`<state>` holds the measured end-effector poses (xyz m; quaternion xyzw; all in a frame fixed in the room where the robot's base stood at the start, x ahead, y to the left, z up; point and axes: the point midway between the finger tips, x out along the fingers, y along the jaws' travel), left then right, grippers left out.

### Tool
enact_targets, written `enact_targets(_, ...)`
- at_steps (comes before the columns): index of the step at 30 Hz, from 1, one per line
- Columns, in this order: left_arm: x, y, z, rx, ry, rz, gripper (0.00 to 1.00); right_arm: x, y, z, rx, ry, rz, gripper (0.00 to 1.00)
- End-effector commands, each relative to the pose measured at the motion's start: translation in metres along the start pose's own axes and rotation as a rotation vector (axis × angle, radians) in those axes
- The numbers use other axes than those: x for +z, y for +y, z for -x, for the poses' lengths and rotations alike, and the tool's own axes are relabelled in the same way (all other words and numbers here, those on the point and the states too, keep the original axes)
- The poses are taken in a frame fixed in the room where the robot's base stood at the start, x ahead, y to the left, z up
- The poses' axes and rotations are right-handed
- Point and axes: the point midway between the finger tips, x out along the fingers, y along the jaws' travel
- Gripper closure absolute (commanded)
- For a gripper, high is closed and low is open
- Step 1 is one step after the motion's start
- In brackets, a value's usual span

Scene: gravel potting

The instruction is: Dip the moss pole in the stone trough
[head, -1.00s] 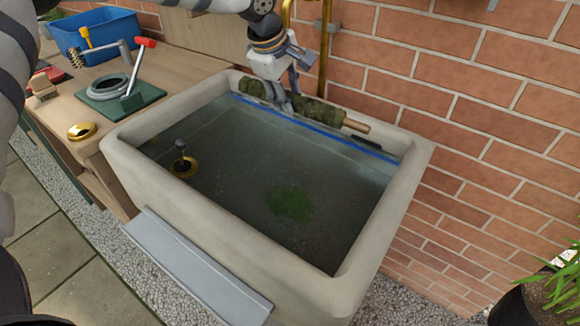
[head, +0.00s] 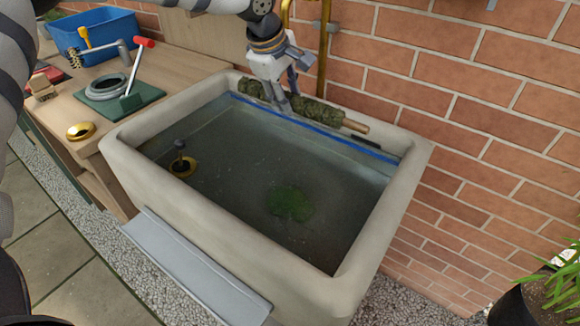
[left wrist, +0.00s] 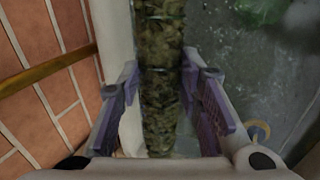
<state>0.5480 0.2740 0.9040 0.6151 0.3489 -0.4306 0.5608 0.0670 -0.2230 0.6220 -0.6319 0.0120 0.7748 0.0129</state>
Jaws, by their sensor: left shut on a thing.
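The stone trough (head: 345,290) stands against the brick wall, filled with water. The moss pole (head: 318,109), green-brown with a bare wooden end at the right, lies level along the trough's back side, just inside the back rim. My left gripper (head: 281,98) reaches down from above and is shut on the pole left of its middle. In the left wrist view the pole (left wrist: 162,95) runs between the two fingers (left wrist: 163,105). I cannot tell exactly whether the pole's underside touches the water. My right gripper does not show.
A green weed clump (head: 290,202) and a brass drain with an upright stem (head: 182,165) are in the trough. A wooden bench (head: 175,85) at left holds a blue crate (head: 97,35), a green mat (head: 118,103) and a brass dish (head: 81,131). A potted plant (head: 540,295) stands lower right.

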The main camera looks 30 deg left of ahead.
Motion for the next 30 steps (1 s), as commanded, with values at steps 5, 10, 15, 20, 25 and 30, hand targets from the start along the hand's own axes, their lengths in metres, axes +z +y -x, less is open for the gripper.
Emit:
enact_targets(5, 0.0, 0.001, 0.001, 0.001, 0.0, 0.0, 0.85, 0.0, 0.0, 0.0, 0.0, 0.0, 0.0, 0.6)
enact_targets(10, 0.0, 0.001, 0.001, 0.001, 0.0, 0.0, 0.85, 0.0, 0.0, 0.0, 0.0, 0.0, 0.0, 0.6)
enact_targets(15, 0.0, 0.001, 0.001, 0.002, 0.0, 0.0, 0.85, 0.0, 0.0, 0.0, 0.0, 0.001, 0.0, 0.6)
enact_targets(20, 0.0, 0.006, 0.013, 0.005, 0.001, 0.0, 0.85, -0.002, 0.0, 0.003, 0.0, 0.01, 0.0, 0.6)
enact_targets(25, 0.0, 0.013, 0.029, 0.006, 0.001, 0.001, 0.85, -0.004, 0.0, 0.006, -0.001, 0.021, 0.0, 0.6)
enact_targets(30, 0.0, 0.012, 0.028, 0.001, 0.0, 0.0, 0.85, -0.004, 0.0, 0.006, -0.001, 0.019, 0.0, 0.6)
